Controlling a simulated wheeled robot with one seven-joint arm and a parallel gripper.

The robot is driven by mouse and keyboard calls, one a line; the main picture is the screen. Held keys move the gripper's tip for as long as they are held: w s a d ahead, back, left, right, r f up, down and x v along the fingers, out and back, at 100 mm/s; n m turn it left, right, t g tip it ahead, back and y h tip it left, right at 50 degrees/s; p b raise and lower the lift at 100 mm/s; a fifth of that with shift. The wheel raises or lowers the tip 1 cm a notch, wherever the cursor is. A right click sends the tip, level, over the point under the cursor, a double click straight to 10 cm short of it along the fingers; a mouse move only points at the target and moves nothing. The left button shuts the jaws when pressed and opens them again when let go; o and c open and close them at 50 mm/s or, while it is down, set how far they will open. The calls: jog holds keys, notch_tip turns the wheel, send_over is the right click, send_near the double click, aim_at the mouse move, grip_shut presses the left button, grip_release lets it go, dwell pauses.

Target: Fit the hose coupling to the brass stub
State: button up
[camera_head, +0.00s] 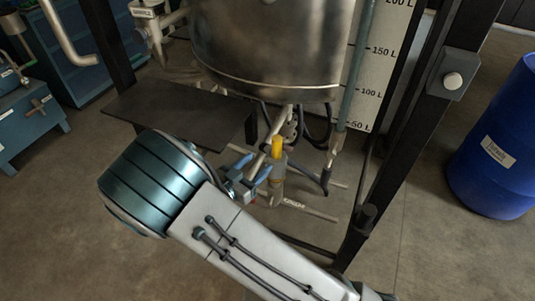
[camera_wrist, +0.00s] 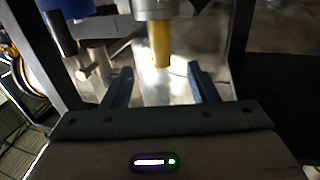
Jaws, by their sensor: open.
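A yellow, brass-coloured cylinder (camera_head: 277,147) stands upright under the steel vessel, with a duller tan-grey section (camera_head: 277,178) below it. I take the yellow part for the brass stub, but cannot be sure. In the wrist view the yellow cylinder (camera_wrist: 160,45) joins a grey collar at the top edge. My gripper (camera_wrist: 160,72) is open, its two blue fingers apart, with the cylinder's end just beyond and between the tips. In the head view my gripper (camera_head: 253,169) is just left of the cylinder. Nothing shows held. I cannot clearly identify the hose coupling.
The steel vessel (camera_head: 265,50) hangs just above, with dark hoses (camera_head: 321,135) under it. A dark shelf plate (camera_head: 175,112) is above my wrist at left. A dark frame post (camera_head: 412,110) and a blue drum (camera_head: 497,150) stand at right. Pipes lie low behind.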

jog(key=v, duration=0.4)
dwell(0.5)
